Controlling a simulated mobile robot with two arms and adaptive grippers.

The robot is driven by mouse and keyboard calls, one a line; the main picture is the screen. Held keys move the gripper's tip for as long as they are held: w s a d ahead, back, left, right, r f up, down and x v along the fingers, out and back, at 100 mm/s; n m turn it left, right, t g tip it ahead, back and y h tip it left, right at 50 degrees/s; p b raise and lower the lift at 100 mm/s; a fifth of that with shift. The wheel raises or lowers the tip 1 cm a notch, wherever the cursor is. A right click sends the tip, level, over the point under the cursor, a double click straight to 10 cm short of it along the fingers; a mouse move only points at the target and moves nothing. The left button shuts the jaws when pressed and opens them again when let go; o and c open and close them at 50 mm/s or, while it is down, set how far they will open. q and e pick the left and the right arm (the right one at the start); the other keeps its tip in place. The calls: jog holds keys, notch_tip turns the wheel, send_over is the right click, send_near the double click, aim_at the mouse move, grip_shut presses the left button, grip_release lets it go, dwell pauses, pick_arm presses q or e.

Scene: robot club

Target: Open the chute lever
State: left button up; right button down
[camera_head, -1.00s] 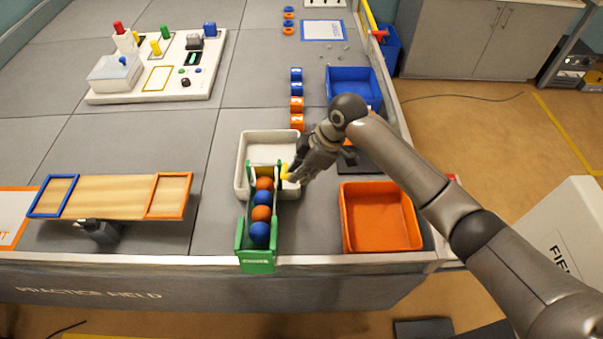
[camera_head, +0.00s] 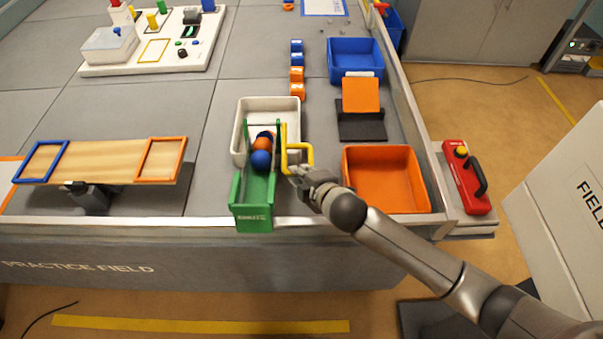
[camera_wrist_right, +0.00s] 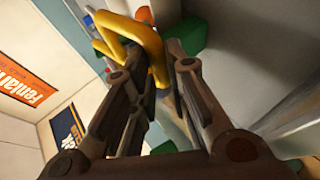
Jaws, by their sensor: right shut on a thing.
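The green chute (camera_head: 256,193) stands at the front edge of the field, with its upper end over the white tray. The yellow chute lever (camera_head: 305,147) sticks out from the chute's right side as a bent bar. Blue and orange balls (camera_head: 261,150) are gathered at the chute's far end, over the tray. My right gripper (camera_head: 300,176) is at the lever's near end, shut on it. In the right wrist view the yellow lever (camera_wrist_right: 140,36) passes between the fingers. My left gripper is not in view.
The white tray (camera_head: 242,113) lies under the chute's far end. An orange bin (camera_head: 424,201) stands right of the lever, and a blue bin (camera_head: 357,76) lies farther back. A tilting wooden beam (camera_head: 108,166) stands left. The field wall runs along the front.

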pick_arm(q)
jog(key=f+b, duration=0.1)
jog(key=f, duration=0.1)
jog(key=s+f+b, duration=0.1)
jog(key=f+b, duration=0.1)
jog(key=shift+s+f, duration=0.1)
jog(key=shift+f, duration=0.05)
pick_arm(e)
jog(key=shift+t, duration=0.6)
jog(key=f, duration=0.4)
jog(key=shift+w+d+f, duration=0.1)
jog(key=shift+w+f, duration=0.2)
jog(key=shift+f, duration=0.25)
jog(key=c, duration=1.6)
grip_release()
jog(key=shift+o, duration=0.7)
jog(key=shift+w, duration=0.1)
jog(key=shift+r, duration=0.1)
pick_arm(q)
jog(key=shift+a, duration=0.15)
pick_arm(e)
jog(key=shift+r, duration=0.2)
jog(key=v, duration=0.7)
